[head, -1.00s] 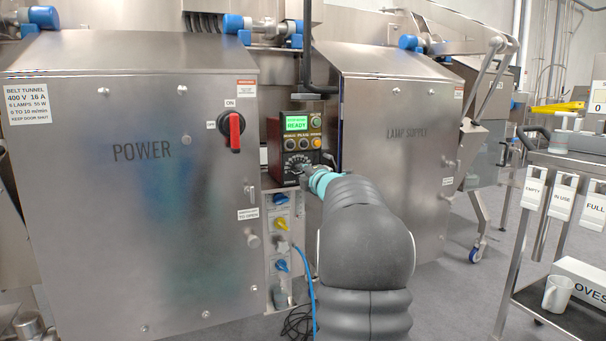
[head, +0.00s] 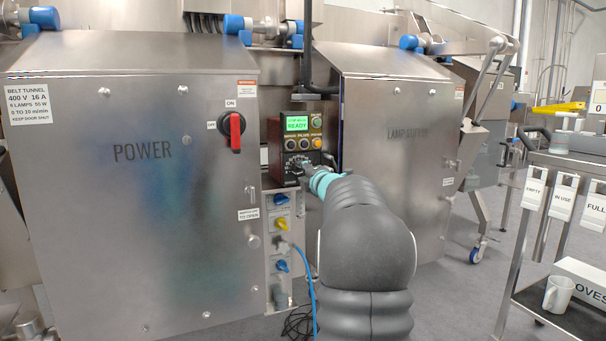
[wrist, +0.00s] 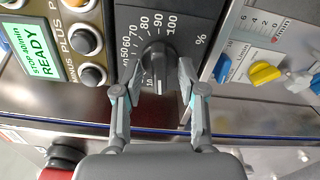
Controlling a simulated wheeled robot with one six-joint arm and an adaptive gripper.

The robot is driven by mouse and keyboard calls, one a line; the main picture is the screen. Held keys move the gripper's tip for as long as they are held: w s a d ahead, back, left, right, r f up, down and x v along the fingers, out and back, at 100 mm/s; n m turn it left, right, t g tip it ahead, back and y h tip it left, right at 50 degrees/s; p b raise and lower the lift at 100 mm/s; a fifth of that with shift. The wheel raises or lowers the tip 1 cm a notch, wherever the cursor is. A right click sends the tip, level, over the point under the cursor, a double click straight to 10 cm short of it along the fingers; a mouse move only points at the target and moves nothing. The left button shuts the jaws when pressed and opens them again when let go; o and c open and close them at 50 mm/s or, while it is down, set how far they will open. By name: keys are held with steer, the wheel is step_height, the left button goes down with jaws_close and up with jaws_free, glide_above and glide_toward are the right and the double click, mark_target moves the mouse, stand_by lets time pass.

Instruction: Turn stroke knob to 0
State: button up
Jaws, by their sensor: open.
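The stroke knob is a dark round knob (wrist: 157,62) on a black dial plate with a white percent scale, in the wrist view. Numbers from 50 to 100 show on its far side; much of the near side is hidden. I cannot tell its exact setting. My gripper (wrist: 160,78) is open, with one finger on each side of the knob; I cannot tell whether they touch it. In the head view my gripper (head: 308,170) is at the lower part of the control box (head: 285,176), hiding part of the dial.
A green display (wrist: 28,50) reading READY and several round buttons (wrist: 92,75) lie left of the dial. A panel with yellow (wrist: 264,73) and blue (wrist: 222,68) knobs lies to the right. In the head view, the POWER cabinet (head: 140,220) and lamp supply cabinet (head: 390,110) flank the box.

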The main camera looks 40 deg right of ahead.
steer(key=v, duration=1.1)
steer(key=shift+s, duration=0.35)
